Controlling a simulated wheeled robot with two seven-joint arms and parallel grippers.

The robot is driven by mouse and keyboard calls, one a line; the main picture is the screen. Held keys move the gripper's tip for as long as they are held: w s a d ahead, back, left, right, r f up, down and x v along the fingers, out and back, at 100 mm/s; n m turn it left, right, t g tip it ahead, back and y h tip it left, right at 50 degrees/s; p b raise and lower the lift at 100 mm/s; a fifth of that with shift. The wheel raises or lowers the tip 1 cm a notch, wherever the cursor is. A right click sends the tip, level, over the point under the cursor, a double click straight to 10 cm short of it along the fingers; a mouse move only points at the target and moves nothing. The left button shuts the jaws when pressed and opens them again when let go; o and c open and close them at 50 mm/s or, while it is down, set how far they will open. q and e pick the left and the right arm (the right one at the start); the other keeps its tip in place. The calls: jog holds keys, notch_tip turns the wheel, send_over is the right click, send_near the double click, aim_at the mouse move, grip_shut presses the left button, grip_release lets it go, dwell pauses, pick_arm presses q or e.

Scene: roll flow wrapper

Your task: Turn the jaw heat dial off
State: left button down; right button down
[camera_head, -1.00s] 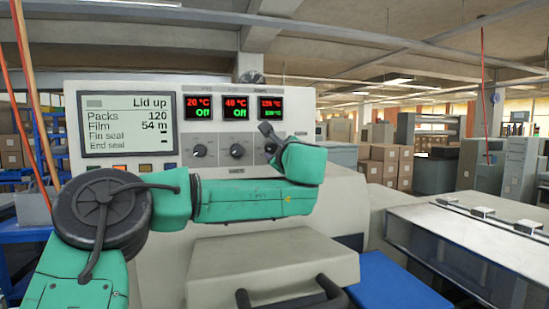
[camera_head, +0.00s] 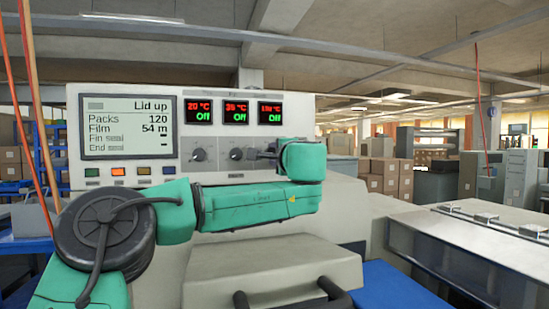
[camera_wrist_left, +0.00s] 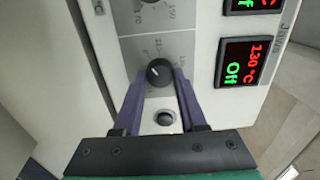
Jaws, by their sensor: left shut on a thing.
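The jaw heat dial (camera_wrist_left: 160,72) is a round black knob with a white pointer mark on the machine's pale panel, seen in the left wrist view. My left gripper (camera_wrist_left: 161,80) has its two purple fingers on either side of the dial, shut on it. My right gripper is not in view.
Two other dials (camera_head: 198,155) (camera_head: 236,155) sit left of the gripper, under displays that both read Off. A screen (camera_head: 127,127) reading Lid up is at the panel's left, above coloured buttons (camera_head: 117,171).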

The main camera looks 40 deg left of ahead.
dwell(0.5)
pick_arm(q)
jog(key=shift+c, duration=2.3)
grip_release()
jog(key=b+v, duration=0.4)
jog(key=v, duration=1)
jog(key=shift+d, duration=0.2)
jog(key=shift+s, duration=0.15)
